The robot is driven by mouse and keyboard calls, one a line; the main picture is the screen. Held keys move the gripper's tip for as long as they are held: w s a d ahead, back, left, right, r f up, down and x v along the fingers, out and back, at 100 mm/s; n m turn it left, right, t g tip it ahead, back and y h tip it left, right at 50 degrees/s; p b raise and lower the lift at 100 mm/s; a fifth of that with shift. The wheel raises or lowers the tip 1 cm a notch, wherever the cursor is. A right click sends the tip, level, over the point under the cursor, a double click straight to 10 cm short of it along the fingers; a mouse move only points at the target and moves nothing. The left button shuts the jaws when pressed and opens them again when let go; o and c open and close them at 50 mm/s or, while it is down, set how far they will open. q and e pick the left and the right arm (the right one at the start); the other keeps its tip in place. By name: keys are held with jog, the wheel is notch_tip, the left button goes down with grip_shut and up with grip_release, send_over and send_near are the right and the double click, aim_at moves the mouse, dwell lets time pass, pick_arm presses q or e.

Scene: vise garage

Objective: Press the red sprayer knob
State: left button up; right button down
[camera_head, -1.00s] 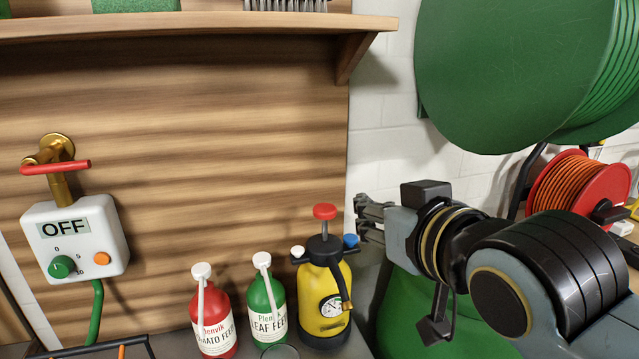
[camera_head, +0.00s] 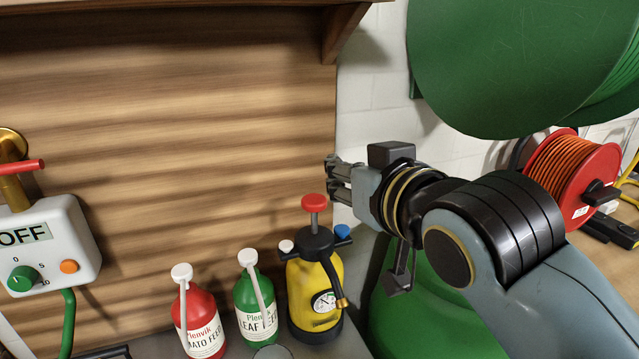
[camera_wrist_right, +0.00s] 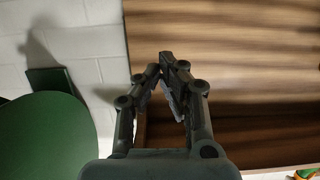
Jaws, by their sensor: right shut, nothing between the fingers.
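The red sprayer knob (camera_head: 314,202) tops a grey stem on the yellow pump sprayer (camera_head: 299,292), which stands upright with a black collar, a gauge and a short nozzle. My right gripper (camera_head: 330,172) is above and slightly right of the knob in the head view, apart from it. Its fingers are shut and empty, pointing left toward the wooden panel. In the right wrist view the fingertips (camera_wrist_right: 168,62) meet in front of the wood and white wall, and the knob does not show there. My left gripper is not in view.
A red bottle (camera_head: 205,312) and a green bottle (camera_head: 247,292) with white pumps stand left of the sprayer. A white timer box (camera_head: 75,235) hangs at the far left. A large green reel (camera_head: 500,60) is above my right arm, a red cable reel (camera_head: 572,175) behind it.

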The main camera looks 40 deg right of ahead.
jog(key=p, duration=0.2)
send_over(320, 203)
jog(key=shift+f, duration=0.95)
notch_tip(320, 203, down, 3)
jog(key=shift+r, duration=0.1)
jog(key=shift+f, duration=0.75)
